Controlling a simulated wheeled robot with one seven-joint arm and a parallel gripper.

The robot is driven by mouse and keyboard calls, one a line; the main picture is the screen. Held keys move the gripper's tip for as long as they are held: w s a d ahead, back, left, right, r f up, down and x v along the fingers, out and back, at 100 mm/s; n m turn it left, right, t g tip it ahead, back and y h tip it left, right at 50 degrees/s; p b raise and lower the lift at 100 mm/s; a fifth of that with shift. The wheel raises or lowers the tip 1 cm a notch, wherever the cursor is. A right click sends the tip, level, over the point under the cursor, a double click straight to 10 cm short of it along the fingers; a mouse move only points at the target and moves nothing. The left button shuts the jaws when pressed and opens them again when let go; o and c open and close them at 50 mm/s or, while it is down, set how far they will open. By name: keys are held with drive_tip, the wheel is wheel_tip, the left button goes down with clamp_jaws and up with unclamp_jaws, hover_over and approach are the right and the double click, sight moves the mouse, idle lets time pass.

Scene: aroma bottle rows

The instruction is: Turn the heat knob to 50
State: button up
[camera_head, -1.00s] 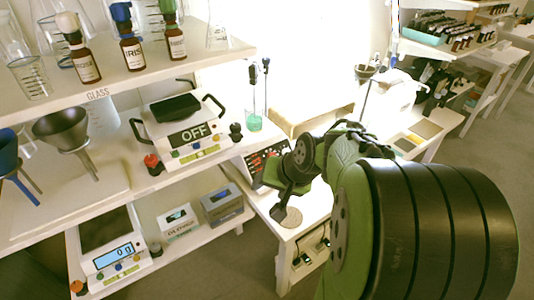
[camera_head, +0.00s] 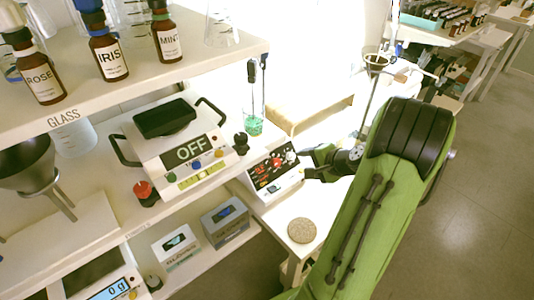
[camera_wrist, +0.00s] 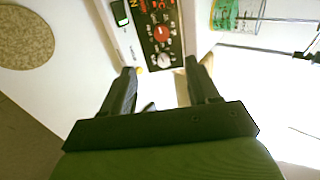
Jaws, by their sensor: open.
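A control box (camera_head: 272,170) with a black panel, red markings and several knobs stands on the white table; it also shows in the wrist view (camera_wrist: 157,30). On its panel in the wrist view are a red knob (camera_wrist: 161,33) and a pale grey knob (camera_wrist: 163,60) closest to me. The labels are too small and blurred to tell which is the heat knob or its setting. My gripper (camera_wrist: 160,72) is open and empty, its fingers on either side of the panel's near end. In the head view my gripper (camera_head: 308,163) is at the box's right side; contact cannot be told.
A beaker of green liquid (camera_head: 252,122) stands behind the box. A round cork mat (camera_head: 301,230) lies on the table in front.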

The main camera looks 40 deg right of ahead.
drive_tip(key=b, duration=0.3)
approach(277, 163)
drive_tip(key=x, duration=0.8)
drive_tip(key=shift+w+f, duration=0.25)
drive_tip(key=c, duration=1)
drive_tip(key=shift+c, duration=0.2)
drive_tip(key=shift+m, duration=0.3)
